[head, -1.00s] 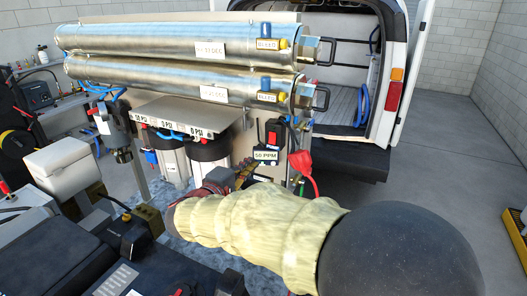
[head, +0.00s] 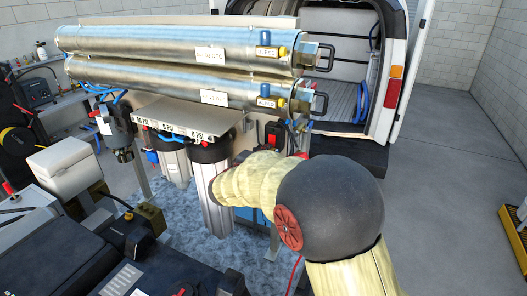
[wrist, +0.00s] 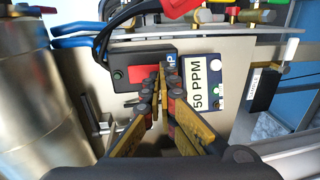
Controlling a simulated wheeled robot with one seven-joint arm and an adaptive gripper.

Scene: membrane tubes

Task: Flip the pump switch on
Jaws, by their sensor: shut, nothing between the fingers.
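The pump switch box (wrist: 118,72), black with a red rocker (wrist: 138,71), is mounted on the pale panel in the wrist view, just left of the white 50 PPM meter (wrist: 201,92). My gripper (wrist: 160,76) is shut and empty. Its fingertips overlap the right part of the box, beside the red rocker; whether they touch it I cannot tell. In the head view only the top of the black box (head: 272,131) shows. My sleeved arm hides the gripper and the meter there. The rocker's on or off position is not clear.
Blue hoses (wrist: 75,35) and brass fittings lie along the top. Steel membrane tubes (head: 180,45) and filter housings (head: 212,190) stand left of my arm. Open floor (head: 450,180) lies right.

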